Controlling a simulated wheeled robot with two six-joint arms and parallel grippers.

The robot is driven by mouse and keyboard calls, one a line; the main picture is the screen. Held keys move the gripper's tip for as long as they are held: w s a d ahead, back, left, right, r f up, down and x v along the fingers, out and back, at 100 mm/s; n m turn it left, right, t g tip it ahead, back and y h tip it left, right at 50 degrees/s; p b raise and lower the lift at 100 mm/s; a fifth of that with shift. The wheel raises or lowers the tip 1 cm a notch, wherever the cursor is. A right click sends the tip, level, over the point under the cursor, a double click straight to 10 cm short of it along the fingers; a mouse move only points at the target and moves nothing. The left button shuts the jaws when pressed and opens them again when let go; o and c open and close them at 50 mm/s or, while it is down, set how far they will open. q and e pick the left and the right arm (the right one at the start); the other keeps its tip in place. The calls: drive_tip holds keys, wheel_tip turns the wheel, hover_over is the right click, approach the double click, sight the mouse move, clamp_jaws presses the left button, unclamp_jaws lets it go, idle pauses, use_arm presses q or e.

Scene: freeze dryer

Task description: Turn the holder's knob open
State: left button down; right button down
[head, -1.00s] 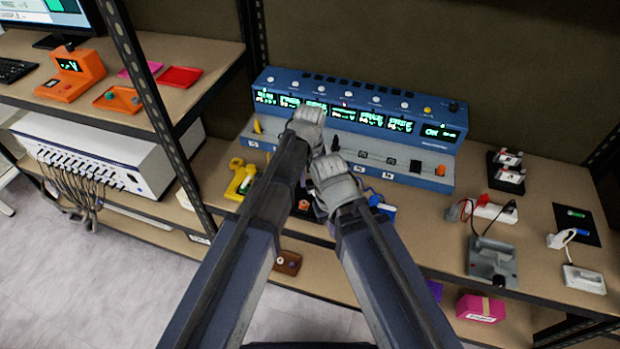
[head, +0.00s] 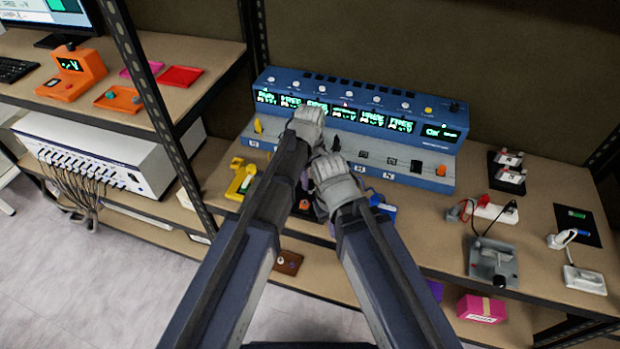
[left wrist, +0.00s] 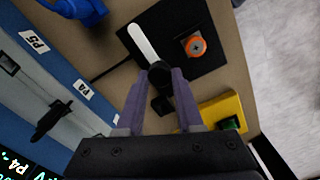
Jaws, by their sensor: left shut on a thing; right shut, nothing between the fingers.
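In the left wrist view, the purple fingers of my left gripper (left wrist: 164,80) are shut on a round black knob (left wrist: 158,72). I cannot tell how far the black knob is turned. In the head view, my arms hide the black knob, and the orange knob shows between them. My right gripper (head: 320,206) is shut and empty, lower and close to the left one; its fingertips are mostly hidden.
A blue instrument (head: 440,145) with several displays and knobs stands behind my grippers. A yellow device (head: 238,186) with a green part lies left, and a blue object (head: 384,207) lies right.

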sight(310, 181)
idle(0.5)
use_arm(q)
drive_tip(key=c, duration=0.6)
unclamp_jaws()
drive_tip(key=shift+o, duration=0.2)
drive_tip(key=shift+r, duration=0.15)
wheel_tip(310, 181, up, 8)
drive_tip(key=p, duration=0.8)
drive_tip(key=shift+f, duration=0.2)
drive_tip(key=shift+a, duration=0.1)
